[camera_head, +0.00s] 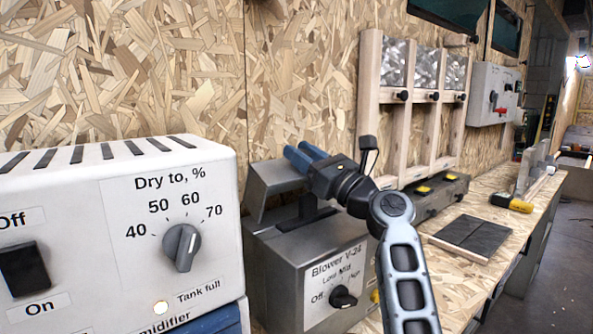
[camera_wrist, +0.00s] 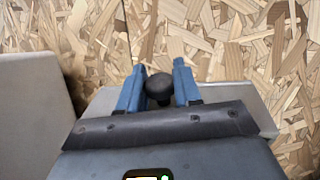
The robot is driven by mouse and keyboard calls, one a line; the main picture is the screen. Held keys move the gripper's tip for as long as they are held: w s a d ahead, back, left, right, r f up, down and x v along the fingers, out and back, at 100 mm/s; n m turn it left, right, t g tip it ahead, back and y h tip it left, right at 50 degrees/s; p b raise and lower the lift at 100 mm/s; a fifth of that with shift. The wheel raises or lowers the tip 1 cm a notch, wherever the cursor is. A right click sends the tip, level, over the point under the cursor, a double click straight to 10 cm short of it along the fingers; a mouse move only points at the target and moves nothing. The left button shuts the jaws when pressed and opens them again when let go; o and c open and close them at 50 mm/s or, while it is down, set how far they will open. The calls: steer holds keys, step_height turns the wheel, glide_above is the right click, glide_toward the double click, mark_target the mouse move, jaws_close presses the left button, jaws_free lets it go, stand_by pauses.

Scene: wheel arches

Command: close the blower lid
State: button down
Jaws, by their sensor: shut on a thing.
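The grey blower box (camera_head: 285,265), labelled "Blower V-24", stands on the bench in the head view. Its grey lid (camera_head: 265,182) stands tilted up, with a dark gap between it and the box. My gripper (camera_head: 302,155) is at the lid's upper right side, with its blue fingers pointing left. In the wrist view, a round black knob (camera_wrist: 158,88) sits between the two blue fingers of my gripper (camera_wrist: 159,82), with the grey lid (camera_wrist: 235,95) behind it. My gripper is shut on this knob. The knob is hidden in the head view.
A white dehumidifier (camera_head: 100,230) with a dial and a black switch stands close on the left. A chipboard wall (camera_head: 300,70) rises behind. To the right are a dark flat plate (camera_head: 470,238), a yellow-black tool (camera_head: 510,202) and a wooden frame (camera_head: 367,90) with metal panels.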

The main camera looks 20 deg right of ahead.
steer(key=shift+s+d+f+t+b, duration=0.2)
steer(key=shift+s+t+b, duration=0.3)
steer(key=shift+b, duration=0.65)
steer(key=shift+s+d+r+y+b, duration=0.1)
steer(key=shift+s+y+b, duration=0.15)
steer(key=shift+y+b, duration=0.05)
steer(key=shift+s+r+n, duration=0.1)
steer(key=shift+n, duration=0.2)
steer(key=c, duration=0.8)
jaws_free()
steer(key=shift+s+d+f, duration=0.1)
steer(key=shift+s+f, duration=0.15)
steer(key=shift+f, duration=0.05)
steer(key=shift+v, duration=3.55)
